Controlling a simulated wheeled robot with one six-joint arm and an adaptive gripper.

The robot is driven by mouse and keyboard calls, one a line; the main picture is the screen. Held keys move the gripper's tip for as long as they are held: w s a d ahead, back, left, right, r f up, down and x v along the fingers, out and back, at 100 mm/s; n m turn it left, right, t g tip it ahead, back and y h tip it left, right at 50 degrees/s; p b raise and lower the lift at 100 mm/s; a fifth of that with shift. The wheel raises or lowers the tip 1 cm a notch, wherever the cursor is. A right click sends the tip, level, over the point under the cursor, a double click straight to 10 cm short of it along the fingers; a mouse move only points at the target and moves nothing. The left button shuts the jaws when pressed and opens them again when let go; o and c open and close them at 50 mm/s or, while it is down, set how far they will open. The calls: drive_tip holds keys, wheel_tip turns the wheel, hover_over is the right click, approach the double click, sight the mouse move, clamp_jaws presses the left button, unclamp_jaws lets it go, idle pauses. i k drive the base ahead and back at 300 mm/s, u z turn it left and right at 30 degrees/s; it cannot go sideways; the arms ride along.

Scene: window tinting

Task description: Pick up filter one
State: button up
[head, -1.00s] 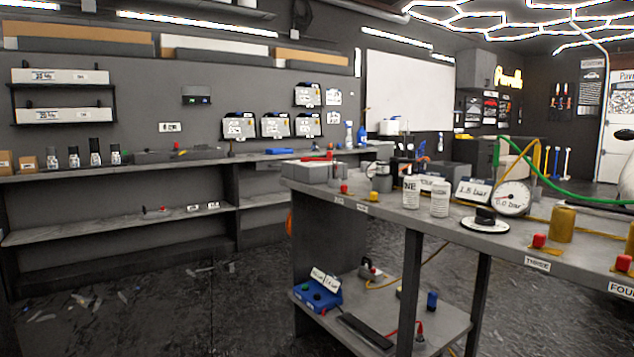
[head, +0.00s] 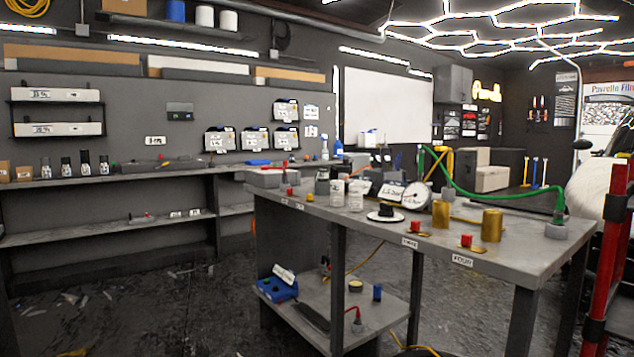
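The grey workbench (head: 350,228) stands in the middle and right of the head view. Two white cylinders stand upright on it, a left one (head: 337,192) and a right one (head: 356,196). The left one carries dark lettering, too small to read now. A shorter gold cylinder (head: 440,214) and a larger gold one (head: 492,226) stand further right. I cannot tell for certain which thing is filter one. Edge labels read THREE (head: 410,243) and FOUR (head: 462,260); two more at the left end are too small to read. My gripper is not in view.
A red upright frame (head: 607,240) stands at the far right. The dark floor left of the bench is open, with scattered scraps.

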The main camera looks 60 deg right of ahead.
sight(322, 174)
drive_tip(key=z, duration=0.15)
drive_tip(key=i, duration=1.7)
drive_tip(key=z, duration=1.15)
drive_tip(key=i, duration=1.05)
drive_tip(key=z, duration=1.15)
